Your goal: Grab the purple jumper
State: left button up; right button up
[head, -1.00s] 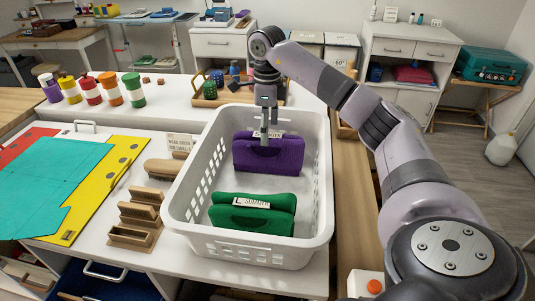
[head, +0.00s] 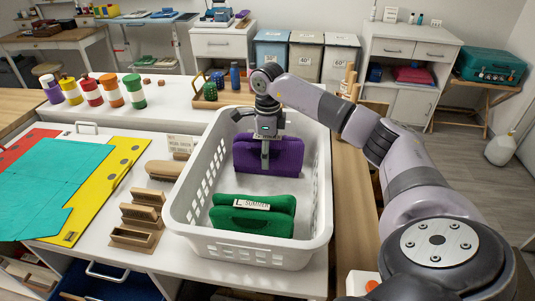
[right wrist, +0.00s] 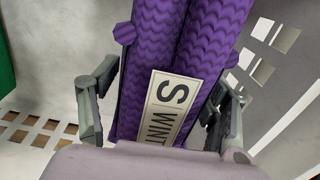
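The purple jumper (head: 283,158) is folded and stands in the far half of the white laundry basket (head: 177,218). My right gripper (head: 265,160) points down over it from above. In the right wrist view the jumper (right wrist: 200,45) fills the middle, with a label (right wrist: 168,105) reading "S WINT". The right gripper's fingers are spread on either side of the jumper; a small gap shows at the left finger, and contact at the right one is unclear. My left gripper is not in view.
A folded green jumper (head: 253,222) with a label lies in the near half of the basket. Wooden blocks (head: 140,215) and a teal cloth (head: 45,185) lie to the left. Coloured bottles (head: 92,90) stand behind.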

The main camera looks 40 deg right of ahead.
jog(key=c, duration=1.3)
jog(key=shift+c, duration=0.4)
jog(key=shift+w+r, duration=0.1)
jog(key=shift+r, duration=0.05)
